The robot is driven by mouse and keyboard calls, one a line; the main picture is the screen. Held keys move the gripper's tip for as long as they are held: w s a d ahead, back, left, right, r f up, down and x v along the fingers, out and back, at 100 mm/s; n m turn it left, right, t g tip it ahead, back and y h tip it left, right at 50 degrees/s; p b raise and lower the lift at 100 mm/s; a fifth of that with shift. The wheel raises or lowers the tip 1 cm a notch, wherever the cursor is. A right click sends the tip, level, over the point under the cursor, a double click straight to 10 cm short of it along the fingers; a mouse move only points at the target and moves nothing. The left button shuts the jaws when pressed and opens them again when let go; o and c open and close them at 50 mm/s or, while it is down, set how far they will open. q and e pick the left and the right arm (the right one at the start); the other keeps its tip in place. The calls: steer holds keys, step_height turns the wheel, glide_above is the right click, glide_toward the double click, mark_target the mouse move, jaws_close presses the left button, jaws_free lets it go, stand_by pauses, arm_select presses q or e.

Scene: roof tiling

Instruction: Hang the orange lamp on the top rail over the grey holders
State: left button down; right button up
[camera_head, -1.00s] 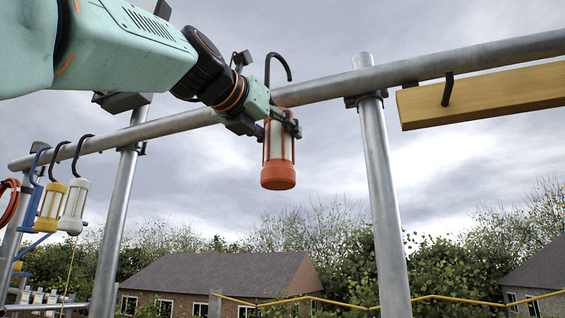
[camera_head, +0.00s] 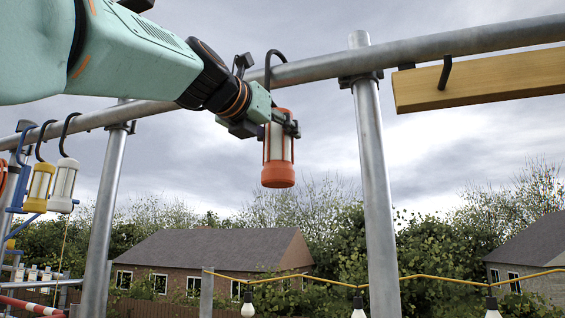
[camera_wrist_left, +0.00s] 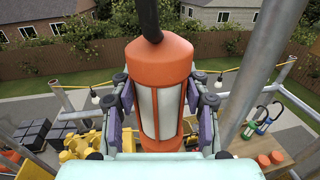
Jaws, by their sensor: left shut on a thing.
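The orange lamp (camera_head: 278,160) hangs upright in my left gripper (camera_head: 285,125), which is shut on its body. Its black hook (camera_head: 277,56) overlaps the grey top rail (camera_head: 440,52) in the head view, with the bend just above the rail. I cannot tell whether the hook touches or rests on it. In the left wrist view the lamp (camera_wrist_left: 160,90) stands between both finger pads, its hook running out of the top edge. I cannot make out the grey holders for certain. My right gripper is out of view.
A yellow lamp (camera_head: 40,187) and a white lamp (camera_head: 63,185) hang from the rail at left. A wooden beam (camera_head: 480,83) hangs at right. An upright post (camera_head: 377,190) stands right of the lamp. Bulbs on a yellow cable (camera_head: 420,277) run below.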

arm_select(q)
steer(key=shift+f+b, duration=0.9)
steer(key=shift+f, duration=0.3)
steer(key=shift+s, duration=0.1)
steer(key=c, duration=0.6)
jaws_free()
